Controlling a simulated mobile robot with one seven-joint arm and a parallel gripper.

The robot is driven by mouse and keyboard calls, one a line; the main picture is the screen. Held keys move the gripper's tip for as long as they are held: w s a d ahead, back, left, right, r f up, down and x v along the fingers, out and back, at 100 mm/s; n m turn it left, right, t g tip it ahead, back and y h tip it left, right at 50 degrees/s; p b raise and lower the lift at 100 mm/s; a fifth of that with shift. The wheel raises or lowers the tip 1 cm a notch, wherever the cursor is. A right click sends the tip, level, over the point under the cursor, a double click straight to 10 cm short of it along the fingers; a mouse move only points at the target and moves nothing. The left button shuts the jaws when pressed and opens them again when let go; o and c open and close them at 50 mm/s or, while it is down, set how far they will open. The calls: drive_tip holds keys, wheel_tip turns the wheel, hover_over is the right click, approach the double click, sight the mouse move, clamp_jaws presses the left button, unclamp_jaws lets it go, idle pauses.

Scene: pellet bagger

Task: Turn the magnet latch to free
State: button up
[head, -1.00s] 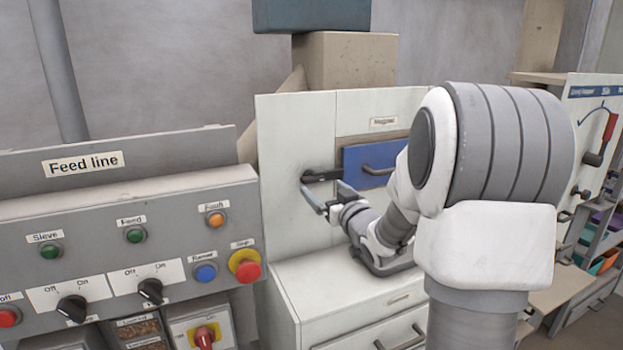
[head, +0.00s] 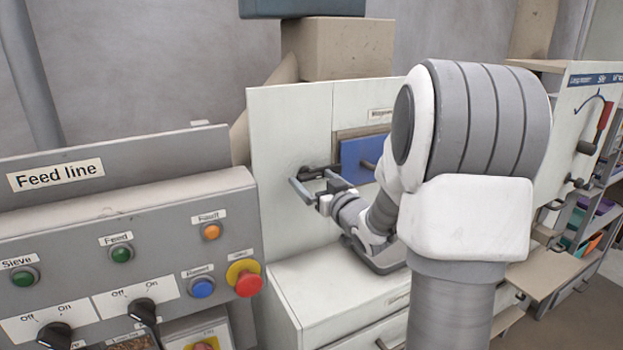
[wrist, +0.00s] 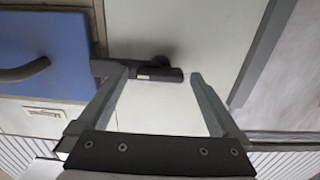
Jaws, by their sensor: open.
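The magnet latch (head: 322,171) is a dark bar on the white panel, lying about level, with one end at the edge of the blue magnet drawer (head: 358,160). In the wrist view the latch (wrist: 160,74) shows a small pale mark and a round dark base behind it. My gripper (head: 314,181) is open, just in front of the latch. In the wrist view my gripper's fingertips (wrist: 158,75) stand on both sides of the latch's free end, the left one overlapping the bar. I cannot tell whether either finger touches it.
The feed line panel (head: 120,215) with knobs and buttons stands at the left, its red stop button (head: 248,281) nearest the white cabinet. A pale counter (head: 335,292) juts out below the latch. The drawer's dark handle (wrist: 25,70) sticks out beside the latch.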

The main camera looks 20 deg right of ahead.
drive_tip(key=shift+c, duration=0.2)
drive_tip(key=c, duration=1.3)
drive_tip(key=shift+o, duration=0.2)
drive_tip(key=m, duration=0.4)
drive_tip(key=shift+r+m+p, duration=0.1)
drive_tip(key=shift+m+p, duration=0.3)
drive_tip(key=m+p, duration=0.1)
drive_tip(key=m, duration=0.3)
drive_tip(key=shift+d+m, duration=0.1)
drive_tip(key=shift+m, duration=0.2)
drive_tip(key=m+p, duration=0.2)
drive_tip(key=m, duration=0.2)
drive_tip(key=shift+p, duration=0.3)
drive_tip(key=shift+m+p, duration=0.95)
drive_tip(key=shift+m, duration=1.25)
